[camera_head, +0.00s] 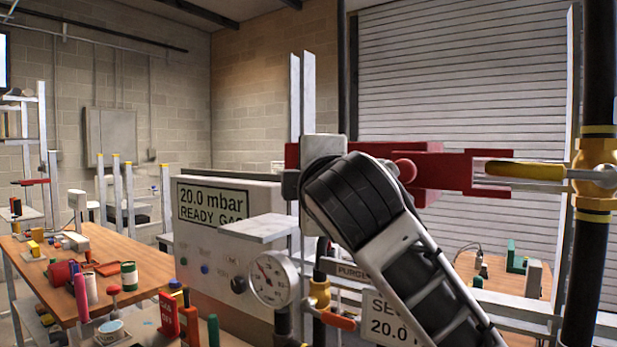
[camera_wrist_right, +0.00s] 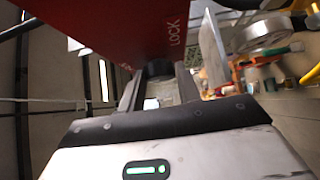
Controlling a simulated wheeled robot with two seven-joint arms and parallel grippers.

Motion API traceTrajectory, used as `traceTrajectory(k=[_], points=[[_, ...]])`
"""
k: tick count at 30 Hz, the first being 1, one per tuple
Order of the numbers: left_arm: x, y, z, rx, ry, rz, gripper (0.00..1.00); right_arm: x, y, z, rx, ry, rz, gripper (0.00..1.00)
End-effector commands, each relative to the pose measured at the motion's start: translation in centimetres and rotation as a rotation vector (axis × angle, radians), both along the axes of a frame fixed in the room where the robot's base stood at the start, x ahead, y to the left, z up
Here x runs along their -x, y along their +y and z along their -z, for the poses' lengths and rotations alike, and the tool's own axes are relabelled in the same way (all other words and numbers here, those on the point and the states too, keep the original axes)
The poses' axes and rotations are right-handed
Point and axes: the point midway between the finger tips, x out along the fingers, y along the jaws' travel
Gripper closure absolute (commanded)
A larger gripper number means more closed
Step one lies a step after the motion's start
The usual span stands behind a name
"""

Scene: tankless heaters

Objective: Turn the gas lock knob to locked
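The red gas lock box (camera_head: 436,172) is in the head view, centre right, with a red forked end towards a yellow lever (camera_head: 525,170). In the right wrist view its red face (camera_wrist_right: 130,25) fills the top and bears the word LOCK. A dark round knob (camera_wrist_right: 158,69) sticks out of that face. My right arm rises from the lower right in the head view, and its wrist covers the left part of the box. My right gripper (camera_wrist_right: 160,78) has its two fingers apart, one on each side of the knob. I cannot tell whether they touch it. My left gripper is out of view.
A pressure gauge (camera_head: 273,279) and a grey panel reading 20.0 mbar (camera_head: 221,206) stand left of my right arm. A black vertical pipe (camera_head: 585,275) with yellow fittings is at the right. A wooden bench (camera_head: 143,282) with tools is at the left.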

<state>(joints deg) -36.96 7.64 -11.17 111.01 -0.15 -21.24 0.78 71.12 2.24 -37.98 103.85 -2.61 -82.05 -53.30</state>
Motion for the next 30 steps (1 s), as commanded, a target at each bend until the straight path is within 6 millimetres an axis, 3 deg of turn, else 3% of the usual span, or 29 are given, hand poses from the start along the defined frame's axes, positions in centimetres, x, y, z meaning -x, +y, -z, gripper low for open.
traceTrajectory(k=[14, 30], points=[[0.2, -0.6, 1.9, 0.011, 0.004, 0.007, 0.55, 0.0, 0.1, 0.8, -0.103, -0.073, -0.001, 0.89], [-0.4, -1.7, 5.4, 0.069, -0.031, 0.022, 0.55, -0.2, 0.4, 2.0, -0.498, -0.355, -0.001, 0.89]])
